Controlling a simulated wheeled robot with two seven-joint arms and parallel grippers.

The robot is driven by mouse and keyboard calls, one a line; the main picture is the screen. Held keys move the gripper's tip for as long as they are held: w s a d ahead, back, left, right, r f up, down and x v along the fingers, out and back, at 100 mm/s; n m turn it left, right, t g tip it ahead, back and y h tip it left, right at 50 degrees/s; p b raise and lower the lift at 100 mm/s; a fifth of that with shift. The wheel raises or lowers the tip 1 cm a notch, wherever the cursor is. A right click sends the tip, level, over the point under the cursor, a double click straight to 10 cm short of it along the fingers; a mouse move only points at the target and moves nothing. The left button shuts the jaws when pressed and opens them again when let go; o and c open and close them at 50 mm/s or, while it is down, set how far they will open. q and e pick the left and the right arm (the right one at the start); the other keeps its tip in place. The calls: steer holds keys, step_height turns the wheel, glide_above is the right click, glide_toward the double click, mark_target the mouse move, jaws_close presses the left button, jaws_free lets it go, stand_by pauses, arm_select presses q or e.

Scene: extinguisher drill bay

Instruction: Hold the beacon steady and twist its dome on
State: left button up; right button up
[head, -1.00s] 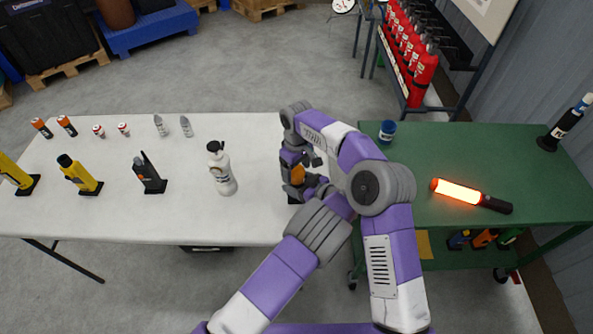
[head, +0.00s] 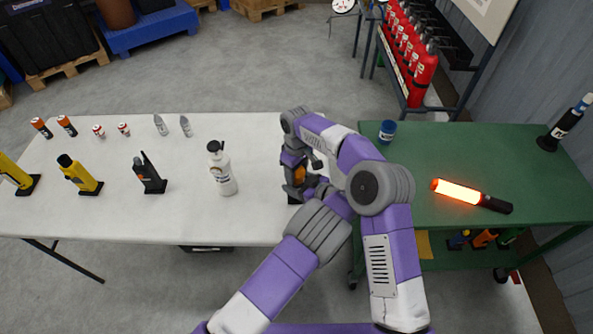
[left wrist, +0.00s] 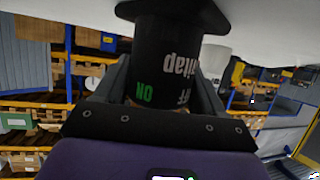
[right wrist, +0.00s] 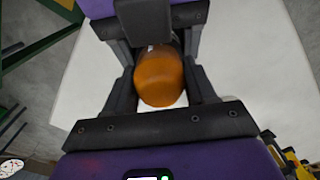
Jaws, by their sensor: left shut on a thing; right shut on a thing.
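The beacon's black body (left wrist: 168,55) fills the middle of the left wrist view, upside down, with white and green lettering. My left gripper (left wrist: 160,76) is shut around it from the side, a finger on each side. The orange dome (right wrist: 158,76) sits between the fingers of my right gripper (right wrist: 157,55), which is shut on it. In the head view the dome (head: 300,174) shows as a small orange patch between the grippers, near the white table's right end. The seam between dome and body is hidden, so I cannot tell how far they are joined.
A white bottle (head: 222,170), a black radio (head: 149,174) and yellow torches (head: 79,175) stand left on the white table (head: 255,145). The green bench (head: 450,155) at right holds a blue can (head: 387,131) and a glowing baton (head: 460,193).

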steer(key=n, duration=0.4)
stand_by(0.3)
steer(key=o, duration=1)
steer(key=shift+o, duration=0.2)
step_height(320, 180, up, 12)
steer(key=shift+r, duration=0.1)
arm_select(q)
steer(key=o, duration=1.4)
steer(key=shift+o, duration=0.2)
